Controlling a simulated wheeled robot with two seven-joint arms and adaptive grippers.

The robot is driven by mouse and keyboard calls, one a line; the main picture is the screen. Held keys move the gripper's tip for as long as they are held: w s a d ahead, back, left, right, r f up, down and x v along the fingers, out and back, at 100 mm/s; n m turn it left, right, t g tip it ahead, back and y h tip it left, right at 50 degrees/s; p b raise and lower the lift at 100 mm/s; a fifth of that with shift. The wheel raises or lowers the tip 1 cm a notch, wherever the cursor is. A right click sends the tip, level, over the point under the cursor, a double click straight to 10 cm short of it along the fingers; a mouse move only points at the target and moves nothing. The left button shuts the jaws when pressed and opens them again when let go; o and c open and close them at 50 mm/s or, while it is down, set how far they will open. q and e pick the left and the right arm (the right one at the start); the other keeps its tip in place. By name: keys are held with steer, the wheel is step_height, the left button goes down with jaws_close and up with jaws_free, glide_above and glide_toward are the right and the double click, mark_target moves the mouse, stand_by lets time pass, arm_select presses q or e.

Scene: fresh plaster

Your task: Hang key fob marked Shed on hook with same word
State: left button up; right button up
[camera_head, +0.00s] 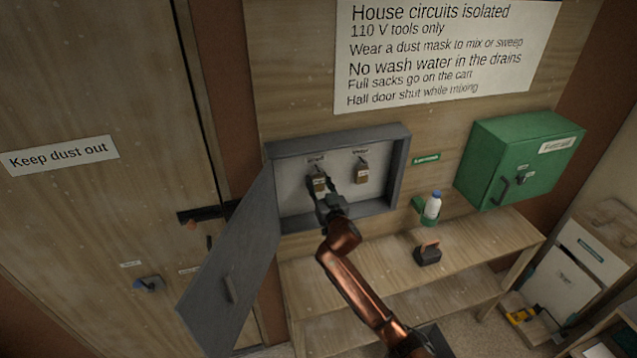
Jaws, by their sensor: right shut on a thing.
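An open grey key cabinet (398,172) is on the wooden wall, with two small labels above its hooks, too small to read. A brown key fob (320,184) is at the left hook, and my right gripper (322,194) is shut on it from below. I cannot tell whether its ring is on the hook. A second brown fob (362,173) hangs below the right label. The words on both fobs are too small to read. My left gripper is not in view.
The cabinet's grey door (236,262) swings out to the left of my arm. A wooden bench (470,262) below carries a dark block (428,255). A white bottle (433,206) sits in a green holder. A green box (522,158) is at the right.

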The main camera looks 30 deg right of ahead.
stand_by(0.4)
steer(key=o, duration=1.2)
steer(key=shift+s, duration=0.1)
